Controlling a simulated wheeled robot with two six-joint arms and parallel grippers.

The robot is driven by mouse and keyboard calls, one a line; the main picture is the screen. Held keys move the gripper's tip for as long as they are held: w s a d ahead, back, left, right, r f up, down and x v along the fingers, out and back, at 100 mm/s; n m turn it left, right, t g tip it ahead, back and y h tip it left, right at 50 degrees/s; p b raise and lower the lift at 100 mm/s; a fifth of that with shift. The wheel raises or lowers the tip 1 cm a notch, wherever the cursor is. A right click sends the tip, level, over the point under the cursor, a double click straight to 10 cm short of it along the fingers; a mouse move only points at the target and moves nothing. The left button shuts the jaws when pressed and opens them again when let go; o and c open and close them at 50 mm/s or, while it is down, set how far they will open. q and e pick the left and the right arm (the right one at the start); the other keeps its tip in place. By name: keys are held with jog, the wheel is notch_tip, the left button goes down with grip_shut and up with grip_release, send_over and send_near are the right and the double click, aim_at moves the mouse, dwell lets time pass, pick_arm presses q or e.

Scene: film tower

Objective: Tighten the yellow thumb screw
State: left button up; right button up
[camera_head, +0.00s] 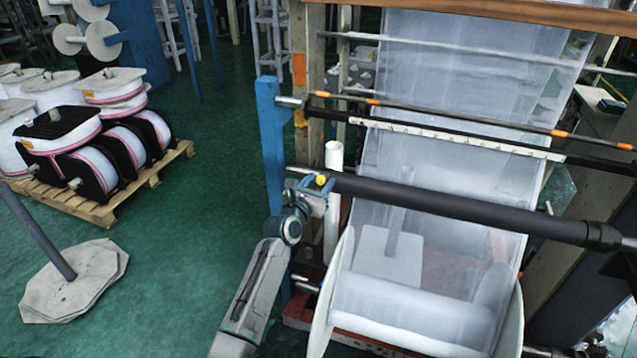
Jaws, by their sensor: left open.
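The yellow thumb screw (321,180) is a small bright knob at the left end of the thick dark roller bar (440,204). My left gripper (317,184) is at the screw, with its arm rising from the lower middle of the head view. The jaws are open and their tips lie close around or beside the knob. I cannot tell whether they touch it. My right gripper does not show.
A translucent film web (465,95) runs down through the frame to a white film roll (415,310). A blue post (272,145) and a white upright tube (333,215) stand close to my left gripper. A pallet (105,208) of spools is at left.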

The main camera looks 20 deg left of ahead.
pick_arm(q)
jog(key=c, duration=1)
